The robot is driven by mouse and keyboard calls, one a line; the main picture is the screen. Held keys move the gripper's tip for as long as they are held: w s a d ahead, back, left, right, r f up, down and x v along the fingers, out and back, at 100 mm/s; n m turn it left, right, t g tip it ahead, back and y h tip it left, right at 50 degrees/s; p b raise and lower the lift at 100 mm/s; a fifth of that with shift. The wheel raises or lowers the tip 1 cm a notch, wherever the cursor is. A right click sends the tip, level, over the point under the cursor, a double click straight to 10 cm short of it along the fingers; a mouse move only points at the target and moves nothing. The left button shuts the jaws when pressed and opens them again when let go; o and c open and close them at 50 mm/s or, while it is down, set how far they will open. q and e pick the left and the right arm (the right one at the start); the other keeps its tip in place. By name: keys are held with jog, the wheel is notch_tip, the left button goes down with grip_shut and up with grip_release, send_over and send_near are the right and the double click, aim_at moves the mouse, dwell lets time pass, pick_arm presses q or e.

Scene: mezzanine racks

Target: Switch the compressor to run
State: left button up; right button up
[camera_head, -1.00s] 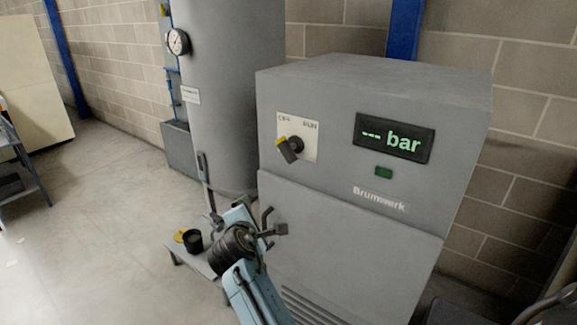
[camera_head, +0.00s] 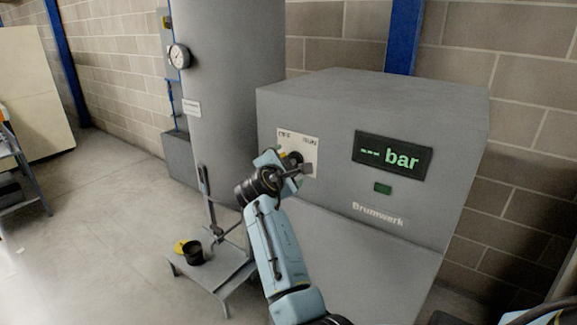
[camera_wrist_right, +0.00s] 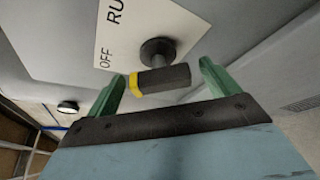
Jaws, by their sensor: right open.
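The grey compressor (camera_head: 350,120) stands in front of the block wall. Its display (camera_head: 393,156) reads "--- bar". A pale switch plate (camera_head: 310,146) marked OFF and RUN is on its front. In the wrist view the black rotary switch (camera_wrist_right: 165,80) has a yellow tip that lies on the OFF side of the plate (camera_wrist_right: 130,35). My right gripper (camera_head: 287,163) is at the switch, partly covering it in the head view. In the wrist view its green fingers (camera_wrist_right: 163,73) are open, one on each side of the switch handle, with gaps visible. My left gripper is not in view.
A tall grey tank (camera_head: 225,90) with a round gauge (camera_head: 179,56) stands left of the compressor. The floor at left is open.

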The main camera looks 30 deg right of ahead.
jog(key=shift+x, duration=0.9)
jog(key=c, duration=1)
